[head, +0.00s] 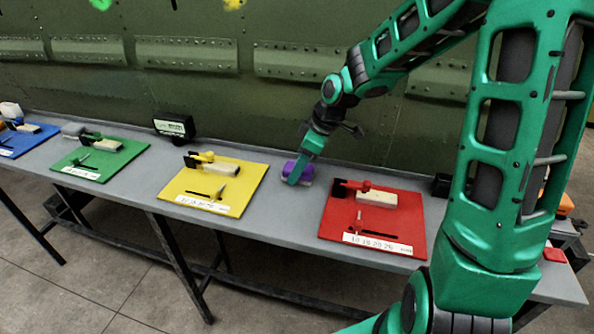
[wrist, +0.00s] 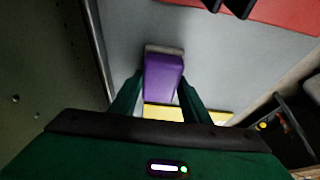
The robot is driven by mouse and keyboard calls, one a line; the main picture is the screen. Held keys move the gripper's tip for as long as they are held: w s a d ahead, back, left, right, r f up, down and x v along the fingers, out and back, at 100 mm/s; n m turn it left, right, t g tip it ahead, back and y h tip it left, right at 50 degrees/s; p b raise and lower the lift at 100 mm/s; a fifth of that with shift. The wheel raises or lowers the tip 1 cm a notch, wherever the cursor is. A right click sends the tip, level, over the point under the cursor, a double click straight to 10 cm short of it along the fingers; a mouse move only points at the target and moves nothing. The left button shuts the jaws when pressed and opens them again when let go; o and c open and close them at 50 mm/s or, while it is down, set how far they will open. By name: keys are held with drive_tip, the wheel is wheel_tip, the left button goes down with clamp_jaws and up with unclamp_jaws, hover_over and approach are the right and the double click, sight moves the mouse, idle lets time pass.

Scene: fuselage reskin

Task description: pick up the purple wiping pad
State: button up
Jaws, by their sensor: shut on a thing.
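The purple wiping pad (head: 291,171) sits on the grey bench between the yellow board and the red board, with a grey layer along its edge. My gripper (head: 297,173) reaches down to it from above. In the wrist view the pad (wrist: 163,77) lies between my two green fingers, one on each side, and my gripper (wrist: 160,95) is shut on it. The pad appears at or very near the bench top; I cannot tell whether there is a gap beneath it.
The grey bench (head: 262,212) carries a red board (head: 395,228), a yellow board (head: 247,178), a green board (head: 125,155) and a blue board (head: 40,140), with tools on them. The green riveted fuselage wall (head: 270,110) rises close behind.

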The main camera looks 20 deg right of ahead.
sight(292, 166)
drive_tip(key=shift+r, duration=0.65)
wheel_tip(292, 166, up, 3)
drive_tip(key=shift+r, duration=0.1)
drive_tip(key=s+a+r, duration=0.6)
drive_tip(key=s+a, duration=0.1)
drive_tip(key=a, duration=0.2)
drive_tip(key=shift+a+r, duration=0.15)
drive_tip(key=shift+r, duration=0.05)
drive_tip(key=shift+s, duration=0.1)
